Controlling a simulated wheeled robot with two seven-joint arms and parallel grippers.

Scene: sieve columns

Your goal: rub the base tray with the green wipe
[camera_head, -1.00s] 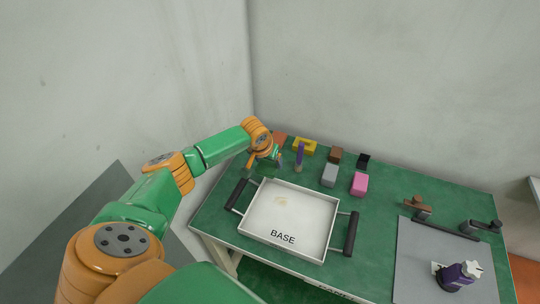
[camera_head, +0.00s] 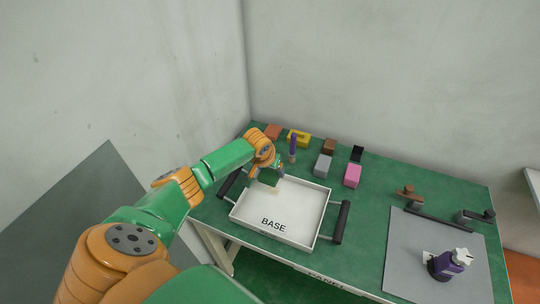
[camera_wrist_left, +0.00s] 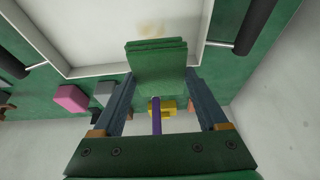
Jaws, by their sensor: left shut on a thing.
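The white base tray (camera_head: 296,216), marked BASE, lies on the green table with a black handle at each side. A pale yellowish stain shows on its floor, also at the top of the left wrist view (camera_wrist_left: 152,27). My left gripper (camera_head: 272,180) is over the tray's back left part. In the left wrist view my left gripper (camera_wrist_left: 157,85) is shut on the green wipe (camera_wrist_left: 157,62), a folded block. The wipe's lower edge is near the stain; I cannot tell whether it touches the tray floor. My right gripper is not in view.
Behind the tray stand a purple upright thing (camera_head: 293,148), a yellow block (camera_head: 299,138), a grey block (camera_head: 323,165) and a pink block (camera_head: 352,175). A grey mat (camera_head: 420,255) with a purple knobbed thing (camera_head: 447,264) lies on the right. Walls stand behind and left.

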